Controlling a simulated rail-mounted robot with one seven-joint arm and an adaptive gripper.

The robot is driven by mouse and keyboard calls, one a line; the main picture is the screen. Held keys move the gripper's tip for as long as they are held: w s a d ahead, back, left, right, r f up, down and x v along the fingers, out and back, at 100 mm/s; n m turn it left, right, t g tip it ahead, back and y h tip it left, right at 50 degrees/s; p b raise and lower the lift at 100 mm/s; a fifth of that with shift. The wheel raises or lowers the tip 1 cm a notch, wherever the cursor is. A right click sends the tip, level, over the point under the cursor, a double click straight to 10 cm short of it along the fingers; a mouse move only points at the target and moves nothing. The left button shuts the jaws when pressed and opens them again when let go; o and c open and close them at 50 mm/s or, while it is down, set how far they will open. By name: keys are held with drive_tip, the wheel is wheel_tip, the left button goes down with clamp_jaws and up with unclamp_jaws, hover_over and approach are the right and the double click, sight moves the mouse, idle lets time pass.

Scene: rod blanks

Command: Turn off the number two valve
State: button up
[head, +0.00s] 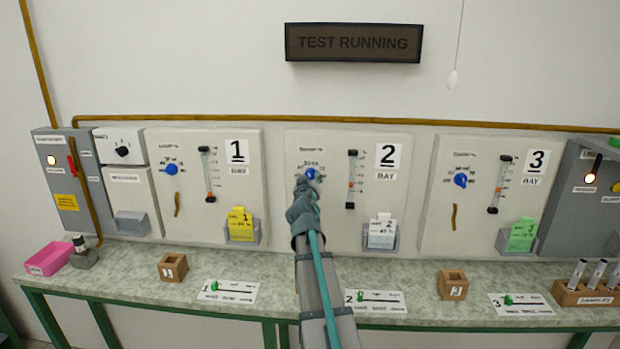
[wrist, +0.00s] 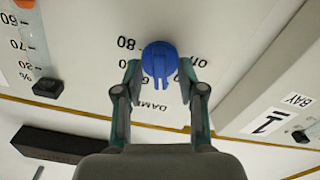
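A round blue knob (head: 310,174) with a ridge sits on the white panel marked 2; it fills the middle of the wrist view (wrist: 160,60). Numbers ring it, and partly covered lettering beginning "DAMP" shows beside it. My gripper (head: 304,186) is at this knob. In the wrist view its fingers (wrist: 160,65) stand open on either side of the knob; I cannot tell whether they touch it. On the bench, a small green handle (head: 361,296) lies on a white card (head: 386,308) marked 2, beside my forearm.
Panels 1 (head: 248,190) and 3 (head: 472,215) carry similar blue knobs and sliders. Green handles on cards marked 1 (head: 228,297) and 3 (head: 530,309) and wooden blocks (head: 173,267) lie on the bench. A sign (head: 353,43) reads TEST RUNNING.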

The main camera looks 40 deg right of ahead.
drive_tip(key=shift+c, duration=0.2)
clamp_jaws()
idle(0.3)
drive_tip(key=n+b, duration=0.1)
drive_tip(key=n, duration=0.7)
drive_tip(key=n+p, duration=0.1)
drive_tip(key=n, duration=0.3)
drive_tip(key=shift+r+p, duration=0.1)
drive_tip(key=shift+p, duration=0.25)
drive_tip(key=shift+n+p, duration=0.6)
drive_tip(key=shift+n, duration=1.3)
